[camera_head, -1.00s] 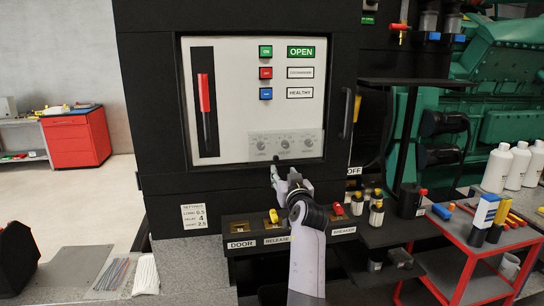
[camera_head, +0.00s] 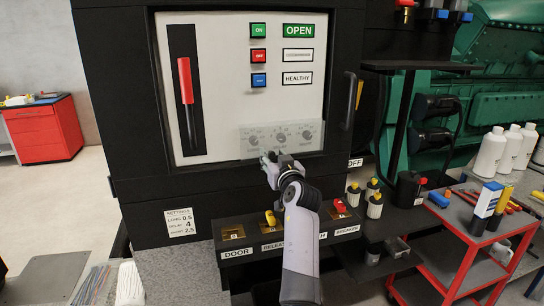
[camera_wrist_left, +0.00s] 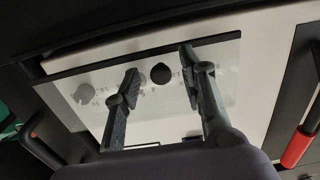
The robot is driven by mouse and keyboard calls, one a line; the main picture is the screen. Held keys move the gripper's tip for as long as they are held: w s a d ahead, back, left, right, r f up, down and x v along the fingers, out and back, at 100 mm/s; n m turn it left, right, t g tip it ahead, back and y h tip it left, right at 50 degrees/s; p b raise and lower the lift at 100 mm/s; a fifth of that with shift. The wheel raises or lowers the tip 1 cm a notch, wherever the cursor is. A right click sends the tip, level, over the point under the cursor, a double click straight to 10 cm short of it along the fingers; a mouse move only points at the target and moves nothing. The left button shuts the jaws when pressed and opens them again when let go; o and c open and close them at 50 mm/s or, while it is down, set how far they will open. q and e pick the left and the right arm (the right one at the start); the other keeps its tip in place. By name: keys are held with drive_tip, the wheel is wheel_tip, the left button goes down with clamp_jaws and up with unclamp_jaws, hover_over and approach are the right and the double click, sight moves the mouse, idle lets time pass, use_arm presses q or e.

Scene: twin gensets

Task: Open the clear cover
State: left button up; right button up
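The clear cover (camera_head: 297,131) is a see-through panel at the bottom right of the white panel (camera_head: 225,100), lying over a row of grey dials. It looks closed. It also shows in the left wrist view (camera_wrist_left: 225,85), with a dark strip along one edge. My left gripper (camera_head: 272,160) is at the cover's lower edge, left of its middle. In the left wrist view its two fingers (camera_wrist_left: 160,62) are apart, with a round black knob (camera_wrist_left: 160,73) seen between them. Whether they touch the knob or cover cannot be told. My right gripper is not in view.
A red-handled lever (camera_head: 185,82) is on the panel's left, and a black bar handle (camera_head: 350,100) on its right. Below is a ledge with yellow and red switches (camera_head: 340,206). A red cart (camera_head: 450,265) with bottles stands at the right.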

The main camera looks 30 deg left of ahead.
use_arm(q)
clamp_jaws()
idle(0.6)
